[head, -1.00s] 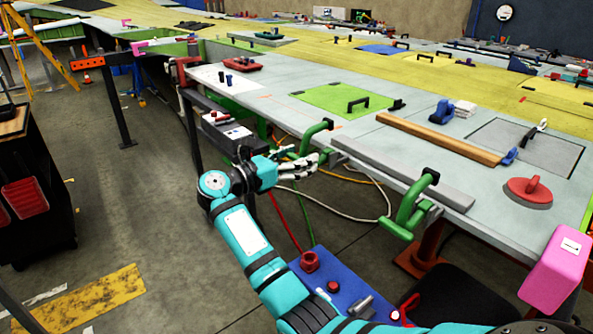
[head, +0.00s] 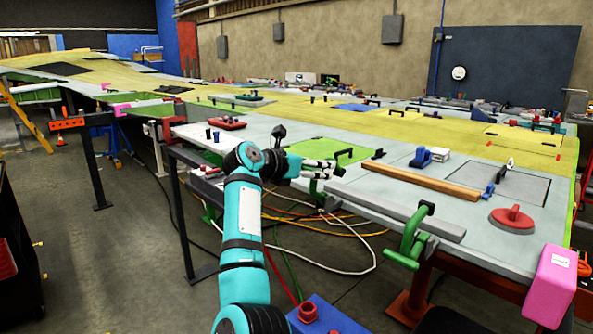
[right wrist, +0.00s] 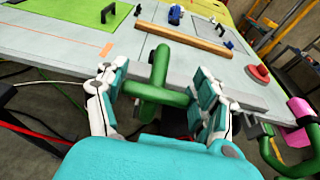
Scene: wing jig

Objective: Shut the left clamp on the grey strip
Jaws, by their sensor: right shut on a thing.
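The grey strip (head: 400,212) lies along the near edge of the table. The left clamp (head: 343,158) is green and stands at the strip's left end. My right gripper (head: 322,171) reaches it from the left and is shut on it. In the right wrist view, the left clamp (right wrist: 160,68) rises between my gripper's two fingers (right wrist: 155,100), with its green crossbar between them. The grey strip (right wrist: 205,78) runs right from there. Whether the clamp's pad touches the strip cannot be told. My left gripper is out of view.
A second green clamp (head: 411,240) sits at the strip's right part. A wooden bar (head: 420,180), a red handled disc (head: 512,219) and a pink block (head: 551,285) are on or beside the table. Cables hang below the edge.

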